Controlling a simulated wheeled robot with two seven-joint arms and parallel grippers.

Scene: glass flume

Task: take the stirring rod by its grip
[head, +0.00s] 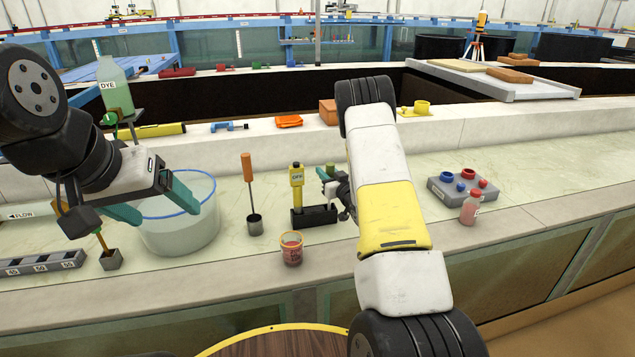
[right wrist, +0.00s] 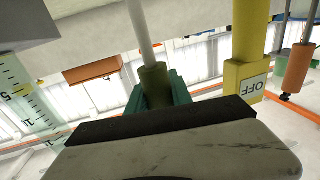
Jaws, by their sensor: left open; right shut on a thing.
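A pale rod with an olive-green grip (right wrist: 153,85), which I take to be the stirring rod, is between the teal fingers of my right gripper (right wrist: 155,92). The gripper is shut on the grip. In the right wrist view, the shaft leads away from the grip; its far end is out of view. In the head view, a bit of the green grip (head: 330,170) shows at my right gripper (head: 335,188), by a dark stand (head: 325,214). My left gripper (head: 155,203) is open and appears before the clear tub (head: 180,236) with a blue rim; I cannot tell whether they touch.
A yellow device marked OFF (head: 297,178) stands upright in the dark stand. Left of it, an orange-handled tool (head: 247,167) stands in a metal cup (head: 254,225). A pink jar (head: 291,248) is near the front edge. A grey block (head: 463,190) and small bottle (head: 470,208) stand right.

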